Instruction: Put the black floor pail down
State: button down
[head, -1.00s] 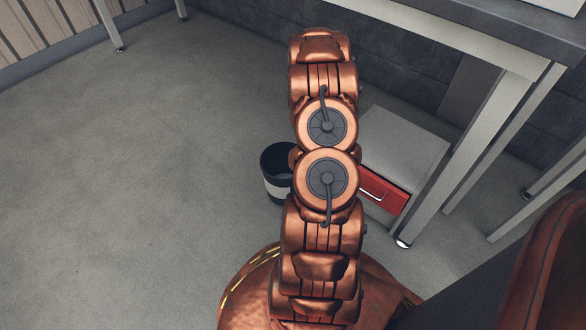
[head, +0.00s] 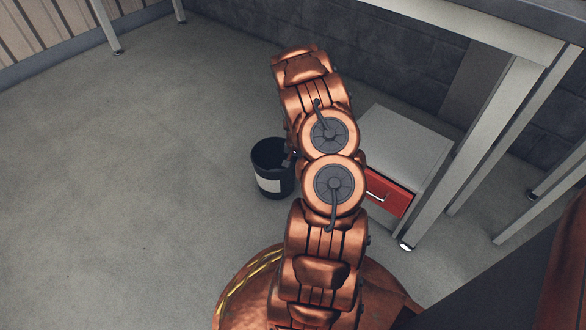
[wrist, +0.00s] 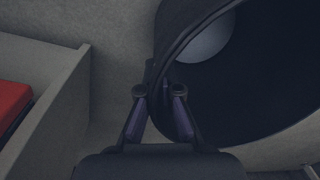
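The black floor pail (head: 268,178) with a pale label band shows in the head view, just left of my copper arm. My arm hides part of its right side. In the wrist view the pail (wrist: 255,95) fills the right side, its open mouth toward the camera and a pale round patch inside. My gripper (wrist: 160,92) has its two fingertips close together on the pail's rim wall, one on each side of it. In the head view my gripper is mostly hidden behind my arm. Whether the pail touches the floor is hard to tell.
A grey cabinet (head: 408,140) with a red drawer (head: 388,195) stands right of my arm, under a metal-legged table (head: 490,140). The red front also shows at left in the wrist view (wrist: 12,100). Open grey floor (head: 130,200) lies to the left.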

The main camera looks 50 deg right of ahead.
jog(key=shift+f, duration=0.25)
jog(key=c, duration=1.3)
grip_release()
jog(key=shift+r, duration=0.1)
